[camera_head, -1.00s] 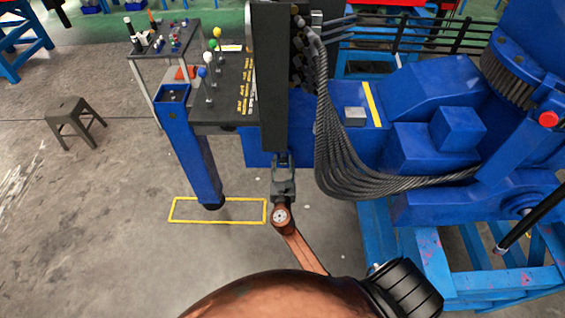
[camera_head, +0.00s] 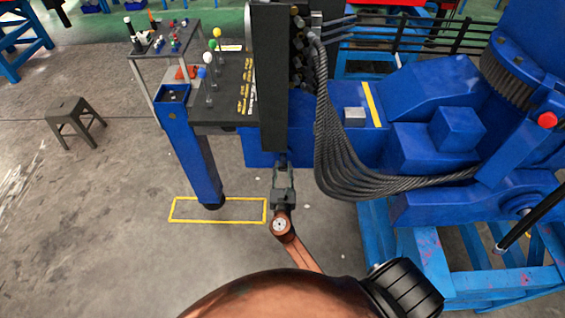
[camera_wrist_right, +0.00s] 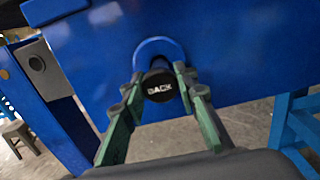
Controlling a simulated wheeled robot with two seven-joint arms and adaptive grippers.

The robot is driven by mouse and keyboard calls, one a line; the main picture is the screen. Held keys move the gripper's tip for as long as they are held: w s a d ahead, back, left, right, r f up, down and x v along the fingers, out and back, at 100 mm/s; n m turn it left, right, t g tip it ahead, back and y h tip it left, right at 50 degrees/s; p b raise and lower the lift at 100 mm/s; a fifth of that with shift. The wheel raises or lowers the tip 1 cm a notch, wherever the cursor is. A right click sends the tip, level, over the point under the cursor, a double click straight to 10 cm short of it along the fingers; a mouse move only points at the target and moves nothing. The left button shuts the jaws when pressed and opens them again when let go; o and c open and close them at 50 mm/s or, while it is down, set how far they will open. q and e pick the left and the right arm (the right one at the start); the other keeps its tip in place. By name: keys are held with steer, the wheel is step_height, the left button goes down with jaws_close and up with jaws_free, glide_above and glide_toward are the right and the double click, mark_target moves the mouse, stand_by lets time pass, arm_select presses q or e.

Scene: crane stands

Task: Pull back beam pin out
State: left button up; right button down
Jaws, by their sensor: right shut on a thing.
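The back beam pin (camera_wrist_right: 158,87) shows in the right wrist view as a black round knob marked "BACK". Behind it is a blue ring (camera_wrist_right: 158,50) on the face of the blue beam (camera_wrist_right: 225,50). My right gripper (camera_wrist_right: 159,90) has its green fingers on both sides of the knob and is shut on it. In the head view my right gripper (camera_head: 283,172) is below the dark upright panel, at the front of the blue beam (camera_head: 256,145). The pin's shaft is mostly hidden behind the knob. My left gripper is not in view.
A blue leg (camera_head: 200,150) stands left of my right gripper, with a yellow floor outline (camera_head: 235,221) around its foot. Grey cables (camera_head: 345,160) hang on the right, above a blue frame (camera_head: 440,275). A stool (camera_head: 75,122) stands far left. The floor before the beam is clear.

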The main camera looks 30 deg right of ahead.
steer(key=shift+v, duration=0.95)
steer(key=shift+w+f, duration=0.1)
steer(key=shift+f, duration=0.05)
steer(key=c, duration=1.8)
jaws_free()
steer(key=shift+a, duration=0.1)
steer(key=shift+c, duration=0.2)
steer(key=o, duration=0.3)
steer(key=v, duration=1.2)
